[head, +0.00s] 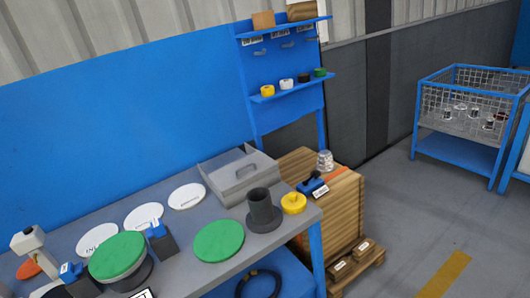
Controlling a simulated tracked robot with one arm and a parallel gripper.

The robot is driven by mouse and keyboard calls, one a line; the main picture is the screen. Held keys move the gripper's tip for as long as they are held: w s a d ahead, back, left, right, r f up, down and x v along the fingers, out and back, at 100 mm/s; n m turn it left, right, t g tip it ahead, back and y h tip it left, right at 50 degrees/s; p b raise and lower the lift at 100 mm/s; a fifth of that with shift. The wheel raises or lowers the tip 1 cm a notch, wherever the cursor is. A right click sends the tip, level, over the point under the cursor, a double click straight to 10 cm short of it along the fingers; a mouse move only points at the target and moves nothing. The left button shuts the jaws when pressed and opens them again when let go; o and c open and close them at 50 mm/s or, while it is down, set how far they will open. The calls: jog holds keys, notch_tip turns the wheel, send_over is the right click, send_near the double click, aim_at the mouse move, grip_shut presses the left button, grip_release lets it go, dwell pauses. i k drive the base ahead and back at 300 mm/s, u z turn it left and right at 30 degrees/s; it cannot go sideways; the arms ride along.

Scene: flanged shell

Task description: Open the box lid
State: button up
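A grey metal box (258,181) stands at the far right part of the grey workbench, near the blue wall. A flat grey panel with a handle (246,170) lies across its top and looks like the lid. I cannot tell whether a gap shows between this panel and the box walls. My gripper is not in view.
A dark flanged shell (262,212) and a yellow part (293,203) stand in front of the box. Green discs (218,241) and white discs (187,196) lie on the workbench (180,262). A wooden crate (338,218) stands beyond its right end.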

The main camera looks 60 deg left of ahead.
aim_at(235, 177)
jog(key=u, duration=0.25)
jog(key=i, duration=1.3)
jog(key=u, duration=1.05)
jog(key=i, duration=1.05)
jog(key=u, duration=1)
jog(key=i, duration=0.4)
jog(key=u, duration=0.15)
